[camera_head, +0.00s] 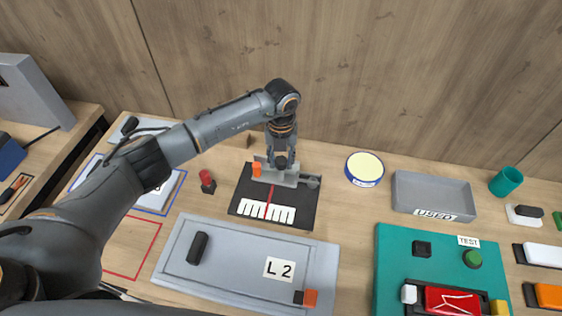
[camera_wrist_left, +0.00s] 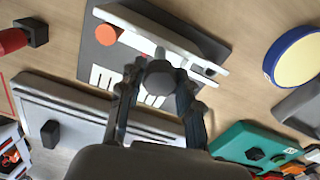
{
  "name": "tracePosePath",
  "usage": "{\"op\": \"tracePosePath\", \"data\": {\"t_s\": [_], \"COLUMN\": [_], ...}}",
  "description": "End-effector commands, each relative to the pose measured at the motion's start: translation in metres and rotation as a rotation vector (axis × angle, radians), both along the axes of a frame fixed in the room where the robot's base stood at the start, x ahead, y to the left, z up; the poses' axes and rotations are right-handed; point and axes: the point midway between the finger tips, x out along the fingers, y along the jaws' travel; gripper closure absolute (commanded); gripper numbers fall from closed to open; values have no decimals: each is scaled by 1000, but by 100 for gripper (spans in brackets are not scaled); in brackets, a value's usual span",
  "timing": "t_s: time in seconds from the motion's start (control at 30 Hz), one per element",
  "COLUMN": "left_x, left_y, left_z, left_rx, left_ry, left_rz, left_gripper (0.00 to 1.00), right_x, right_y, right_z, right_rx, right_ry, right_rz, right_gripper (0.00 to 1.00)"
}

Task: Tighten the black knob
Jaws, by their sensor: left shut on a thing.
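The black knob (camera_wrist_left: 160,73) is a dark, many-sided knob on a light grey plate fixture (camera_head: 298,178) that stands on a black board (camera_head: 243,206) with a white scale and a red line. My left gripper (camera_head: 282,160) reaches down onto the fixture from above. In the left wrist view its two fingers (camera_wrist_left: 158,85) stand on either side of the knob, shut on it. In the head view the gripper covers most of the knob. An orange round part (camera_head: 257,169) sits at the left of the fixture. My right gripper is not in view.
A grey panel marked L 2 (camera_head: 235,259) lies in front of the board. A red-topped black block (camera_head: 207,181) is to the left. A yellow-topped round container (camera_head: 364,169), a grey USED tray (camera_head: 433,196) and a teal TEST board (camera_head: 395,243) are to the right.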

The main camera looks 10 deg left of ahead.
Motion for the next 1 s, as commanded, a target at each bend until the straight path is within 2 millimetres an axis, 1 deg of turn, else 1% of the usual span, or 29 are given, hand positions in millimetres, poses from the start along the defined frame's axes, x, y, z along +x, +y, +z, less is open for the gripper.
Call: {"op": "tracePosePath", "data": {"t_s": [0.03,1.0], "left_x": [1,1], "left_y": [0,-1], "left_z": [-4,-5], "left_rx": [0,1], "left_ry": [-4,-5], "left_rz": [-35,-945], "left_gripper": [98,98], "right_x": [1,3], "right_y": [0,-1], "right_z": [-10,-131], "right_rx": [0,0], "right_ry": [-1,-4], "right_rz": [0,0], "right_gripper": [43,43]}}
